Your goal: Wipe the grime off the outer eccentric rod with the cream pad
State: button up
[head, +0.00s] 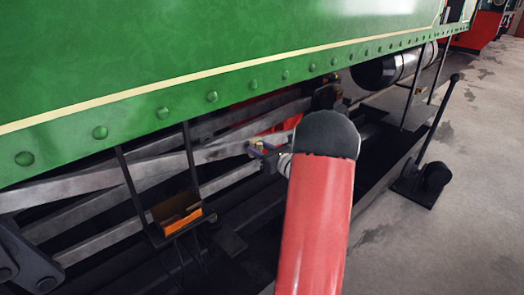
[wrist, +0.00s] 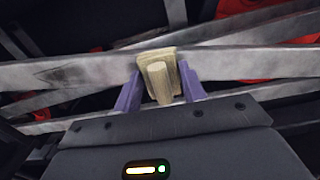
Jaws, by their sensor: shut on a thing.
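In the wrist view my gripper (wrist: 158,86) has its two purple fingers closed on the cream pad's (wrist: 172,53) peg-like handle. The pad's flat part lies over a grey metal rod (wrist: 230,64) that runs across the view, which seems to be the outer eccentric rod. The pad appears to be against the rod's face, though I cannot be sure of contact. Darker smudges show on the rod to the left of the pad. In the head view the rod (head: 95,182) slopes up to the right under the green side, and my red arm hides most of my gripper (head: 262,150).
Other grey rods (head: 100,240) cross behind and below. A black hanging bracket with an orange-lined tray (head: 180,220) stands left of my arm. The green riveted side panel (head: 200,50) overhangs the rods. A black lever stand (head: 432,170) is at right, with open floor beyond.

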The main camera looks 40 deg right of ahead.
aim_at(236, 147)
jog(key=shift+w, duration=0.4)
